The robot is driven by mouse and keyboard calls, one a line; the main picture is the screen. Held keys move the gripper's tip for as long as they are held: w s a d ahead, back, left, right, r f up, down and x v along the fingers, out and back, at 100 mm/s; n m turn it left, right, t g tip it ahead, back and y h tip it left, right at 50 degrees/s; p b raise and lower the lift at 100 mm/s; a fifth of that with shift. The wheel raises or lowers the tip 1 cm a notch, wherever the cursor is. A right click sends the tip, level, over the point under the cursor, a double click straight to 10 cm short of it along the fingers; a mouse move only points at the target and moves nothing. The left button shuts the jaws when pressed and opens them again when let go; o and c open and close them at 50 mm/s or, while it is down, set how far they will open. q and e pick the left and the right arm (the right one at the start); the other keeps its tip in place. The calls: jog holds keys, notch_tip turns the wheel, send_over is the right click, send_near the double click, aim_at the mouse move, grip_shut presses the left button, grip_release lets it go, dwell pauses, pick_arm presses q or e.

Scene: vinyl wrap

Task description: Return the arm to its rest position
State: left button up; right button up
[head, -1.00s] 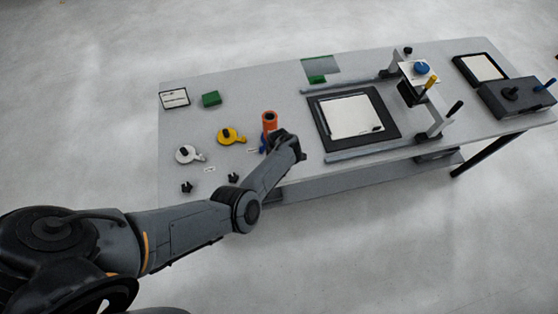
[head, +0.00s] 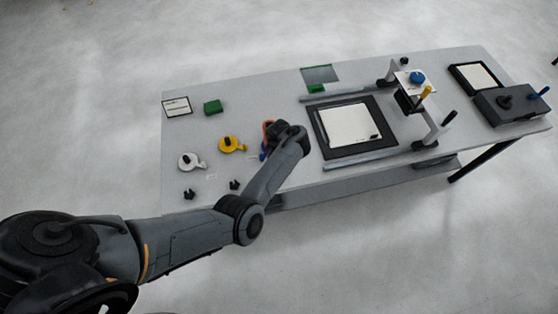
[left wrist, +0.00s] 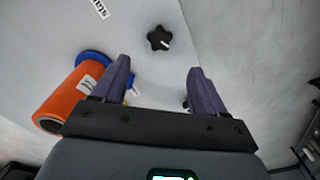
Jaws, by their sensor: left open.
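My left arm (head: 190,236) reaches in from the left to the front edge of the table (head: 330,184). Its wrist hides most of an orange roll (head: 268,127) in the head view. In the left wrist view my left gripper (left wrist: 158,68) is open, with its two dark fingers apart and nothing between them. A black star knob (left wrist: 159,38) lies on the table beyond the fingertips. My right gripper is not in view.
A black-framed panel (head: 316,132) between rails and a upright clamp fixture (head: 417,95) stand to the right. Floor in front is clear.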

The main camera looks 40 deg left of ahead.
pick_arm(q)
jog(key=shift+a, duration=0.15)
jog(key=s+a+r+m+t+y+p, duration=0.1)
jog(key=s+a+r+m+t+y, duration=0.2)
jog(key=s+a+m, duration=0.4)
jog(key=s+d+r+m+h+p, duration=0.1)
jog(key=s+d+r+m+h, duration=0.2)
jog(key=s+d+r+m, duration=1.2)
jog(key=s+d+m, duration=0.1)
jog(key=s+d, duration=0.1)
jog(key=shift+s+d+m+t+p, duration=0.15)
jog(key=shift+d+m+t+p, duration=0.15)
jog(key=shift+d+p, duration=0.1)
